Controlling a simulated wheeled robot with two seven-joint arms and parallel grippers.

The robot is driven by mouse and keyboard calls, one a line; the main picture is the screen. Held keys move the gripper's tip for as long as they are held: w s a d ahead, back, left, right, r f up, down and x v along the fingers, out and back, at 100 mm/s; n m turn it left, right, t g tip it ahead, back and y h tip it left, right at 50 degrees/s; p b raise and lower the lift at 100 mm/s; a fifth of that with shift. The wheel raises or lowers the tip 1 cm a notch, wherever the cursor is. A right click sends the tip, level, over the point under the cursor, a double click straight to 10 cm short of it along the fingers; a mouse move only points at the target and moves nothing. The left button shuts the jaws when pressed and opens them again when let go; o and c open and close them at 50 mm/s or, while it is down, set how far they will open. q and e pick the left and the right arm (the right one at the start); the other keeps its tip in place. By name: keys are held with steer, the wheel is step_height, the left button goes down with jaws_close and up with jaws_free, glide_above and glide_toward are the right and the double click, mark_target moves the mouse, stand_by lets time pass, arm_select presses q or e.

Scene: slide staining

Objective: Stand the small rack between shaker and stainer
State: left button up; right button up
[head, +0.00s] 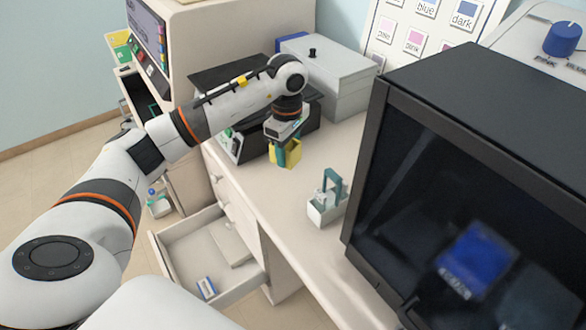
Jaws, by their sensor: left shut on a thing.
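My left gripper (284,136) points down over the desk in front of a dark box-shaped device (255,150). It is shut on a small yellow piece (291,153) with teal beside it, which may be a small rack. I cannot tell whether its underside touches the desk. A small white rack (325,211) with an upright teal handle stands on the desk near the front edge, apart from the gripper. I cannot tell for sure which devices are the shaker and the stainer. My right gripper is not in view.
A black-framed screen unit (450,150) fills the right. A white device with a blue knob (562,39) stands behind it. A grey box (335,72) stands at the back. Below the desk (318,160) an open drawer (180,245) juts out. Desk around the white rack is clear.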

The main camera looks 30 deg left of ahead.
mark_target(287, 183)
arm_select(q)
steer(key=f, duration=0.1)
steer(key=s+f, duration=0.1)
steer(key=f, duration=0.1)
steer(key=shift+f+p, duration=0.15)
steer(key=shift+p, duration=0.2)
steer(key=shift+f, duration=0.35)
step_height(287, 183, down, 3)
steer(key=shift+w+f+p, duration=0.1)
steer(key=shift+w+p, duration=0.05)
steer(key=shift+p, duration=0.3)
steer(key=shift+f, duration=0.25)
steer(key=o, duration=1)
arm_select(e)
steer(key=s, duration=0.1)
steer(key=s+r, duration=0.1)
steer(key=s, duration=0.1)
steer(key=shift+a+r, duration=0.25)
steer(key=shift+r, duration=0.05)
